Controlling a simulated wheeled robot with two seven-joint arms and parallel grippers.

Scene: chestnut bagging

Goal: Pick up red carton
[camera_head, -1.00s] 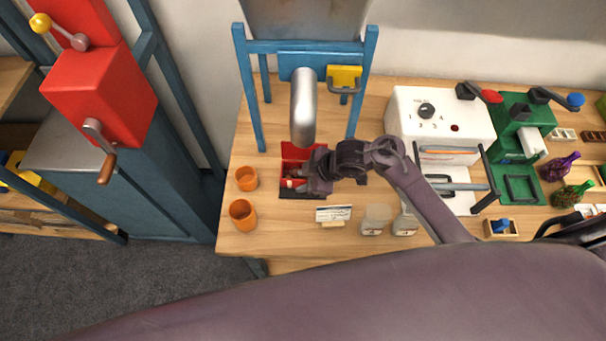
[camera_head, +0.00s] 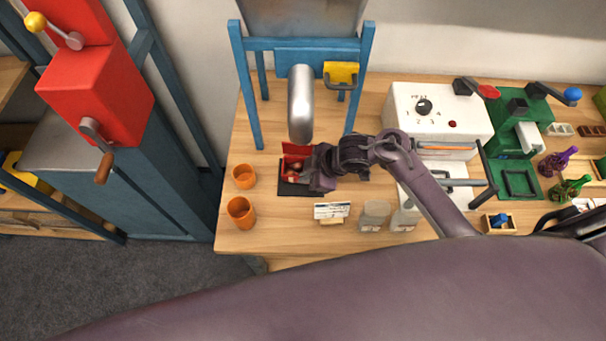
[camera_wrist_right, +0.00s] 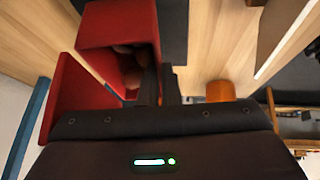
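The red carton (camera_head: 297,149) is open at the top, with brown chestnuts inside. It is at the dark mat (camera_head: 296,190) under the metal spout. My right gripper (camera_head: 315,172) is at the carton's right side. In the right wrist view, the two dark fingers (camera_wrist_right: 160,85) are close together, one inside the carton (camera_wrist_right: 108,25) and one outside, with its wall between them. The gripper looks shut on that wall. The carton's underside is hidden, and its height over the mat is hard to judge. My left gripper is out of view.
Two orange cups (camera_head: 241,212) stand left of the mat. A small card stand (camera_head: 331,212) and pale containers (camera_head: 374,215) stand in front. Blue frame legs (camera_head: 247,90) flank the spout (camera_head: 300,105). A white heater machine (camera_head: 437,112) is at the right.

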